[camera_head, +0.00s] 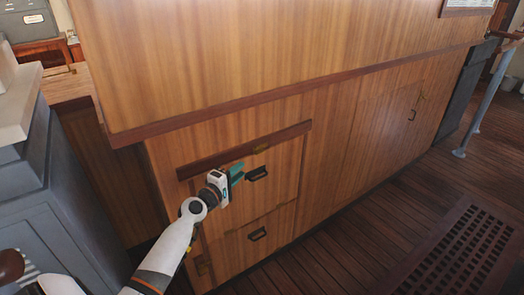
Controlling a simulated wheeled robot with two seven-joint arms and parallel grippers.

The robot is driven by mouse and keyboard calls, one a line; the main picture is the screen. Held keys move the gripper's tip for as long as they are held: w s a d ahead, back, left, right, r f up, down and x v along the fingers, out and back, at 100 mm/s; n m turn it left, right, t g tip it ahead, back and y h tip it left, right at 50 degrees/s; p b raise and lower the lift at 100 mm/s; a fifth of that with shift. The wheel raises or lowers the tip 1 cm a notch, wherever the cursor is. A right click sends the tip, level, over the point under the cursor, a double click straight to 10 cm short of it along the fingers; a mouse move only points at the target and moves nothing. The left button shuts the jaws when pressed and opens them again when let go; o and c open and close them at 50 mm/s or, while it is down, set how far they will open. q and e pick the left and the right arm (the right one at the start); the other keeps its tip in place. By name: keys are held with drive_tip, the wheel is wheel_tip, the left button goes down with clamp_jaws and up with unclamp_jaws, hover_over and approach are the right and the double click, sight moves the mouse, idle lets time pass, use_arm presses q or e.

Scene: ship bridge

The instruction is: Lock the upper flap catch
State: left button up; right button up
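The upper flap (278,186) is a wooden panel in the cabinet front, with a dark recessed handle (257,173). It looks closed, flush with the front. A small brass catch (261,149) sits above the handle, at the dark wooden rail; whether it is turned to lock is too small to tell. My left gripper (238,173), with teal fingers, is in front of the upper flap, just left of the handle and below and left of the catch. It covers part of the flap. The gap between its fingertips is unclear. My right gripper is not in view.
A lower flap with a dark handle (257,234) is below. A protruding wooden ledge (290,90) overhangs the flaps. A grey console (50,200) stands close on the left. A floor grating (455,255) lies at the right; the plank floor before the cabinet is clear.

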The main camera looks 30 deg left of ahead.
use_arm(q)
approach(260, 151)
drive_tip(key=w, duration=0.2)
drive_tip(key=shift+w+f, duration=0.15)
drive_tip(key=shift+w, duration=0.2)
drive_tip(key=w+b, duration=0.1)
drive_tip(key=w, duration=0.5)
drive_tip(key=shift+w+f+b, duration=0.15)
drive_tip(key=shift+w+b, duration=0.15)
drive_tip(key=shift+w, duration=0.3)
clamp_jaws()
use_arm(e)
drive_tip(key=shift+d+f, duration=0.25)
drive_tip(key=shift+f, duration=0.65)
